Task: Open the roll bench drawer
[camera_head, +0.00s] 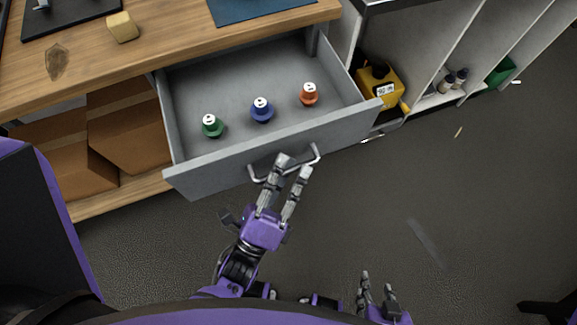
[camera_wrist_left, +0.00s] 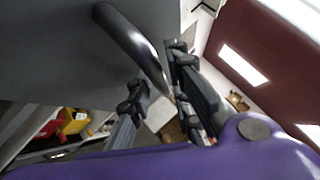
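The roll bench drawer (camera_head: 215,160) is pulled out from under the wooden bench top (camera_head: 190,50); its grey inside shows. A metal bar handle (camera_head: 316,154) is on its front, and the handle also shows large in the left wrist view (camera_wrist_left: 130,38). My left gripper (camera_head: 294,165) is at the handle, its two fingers apart. In the left wrist view the bar runs between the fingers; firm contact cannot be made out. My right gripper (camera_head: 377,280) is low in the head view, away from the drawer, with its fingers apart and empty.
Green (camera_head: 212,126), blue (camera_head: 262,110) and orange (camera_head: 309,95) white-topped items stand in the drawer. Cardboard boxes (camera_head: 125,125) sit under the bench at left. A yellow container (camera_head: 380,88) stands in the shelf (camera_head: 415,50) to the right. The floor (camera_head: 460,210) at right is mostly clear.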

